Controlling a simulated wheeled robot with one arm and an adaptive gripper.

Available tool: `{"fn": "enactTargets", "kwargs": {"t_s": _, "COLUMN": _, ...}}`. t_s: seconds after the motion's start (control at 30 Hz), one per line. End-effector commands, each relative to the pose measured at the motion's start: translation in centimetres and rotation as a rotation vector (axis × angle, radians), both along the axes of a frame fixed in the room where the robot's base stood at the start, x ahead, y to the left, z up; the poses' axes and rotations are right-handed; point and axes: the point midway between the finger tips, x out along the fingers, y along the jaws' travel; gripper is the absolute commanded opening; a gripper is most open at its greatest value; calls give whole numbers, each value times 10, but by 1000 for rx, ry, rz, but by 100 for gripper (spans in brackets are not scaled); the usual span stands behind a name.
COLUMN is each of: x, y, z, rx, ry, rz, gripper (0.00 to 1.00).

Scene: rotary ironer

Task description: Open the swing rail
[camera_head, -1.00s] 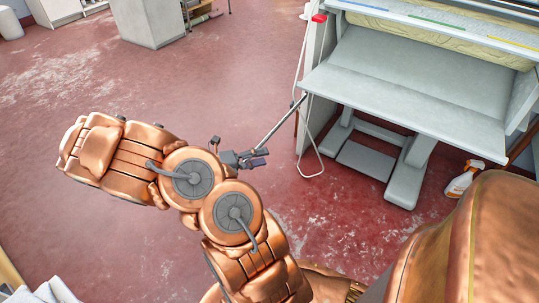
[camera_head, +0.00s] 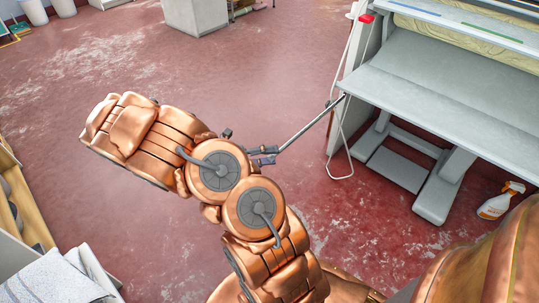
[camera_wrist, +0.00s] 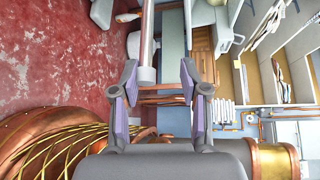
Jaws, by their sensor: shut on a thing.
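The swing rail (camera_head: 313,123) is a thin metal rod. It runs from the front left corner of the grey ironer (camera_head: 440,95) out and down to my gripper (camera_head: 268,156), over open floor. My gripper is at the rail's free end, shut on it. In the wrist view, the rail (camera_wrist: 148,40) runs upward from between the two fingers of my gripper (camera_wrist: 158,80). The exact finger contact is hard to see in the head view.
A white hose or wire loop (camera_head: 341,165) hangs at the ironer's left side, near the rail. A spray bottle (camera_head: 499,202) stands on the floor at right. Laundry (camera_head: 55,280) lies at lower left. Red floor (camera_head: 160,75) beyond my arm is clear.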

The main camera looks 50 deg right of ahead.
Motion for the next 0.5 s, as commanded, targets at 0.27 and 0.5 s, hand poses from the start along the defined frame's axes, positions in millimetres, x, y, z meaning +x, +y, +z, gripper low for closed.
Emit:
{"fn": "enactTargets", "kwargs": {"t_s": 0.27, "x": 11, "y": 8, "z": 5, "rx": 0, "ry": -1, "rz": 2, "gripper": 39}}
{"fn": "enactTargets", "kwargs": {"t_s": 0.5, "x": 21, "y": 17, "z": 6, "rx": 2, "ry": -1, "rz": 1, "gripper": 39}}
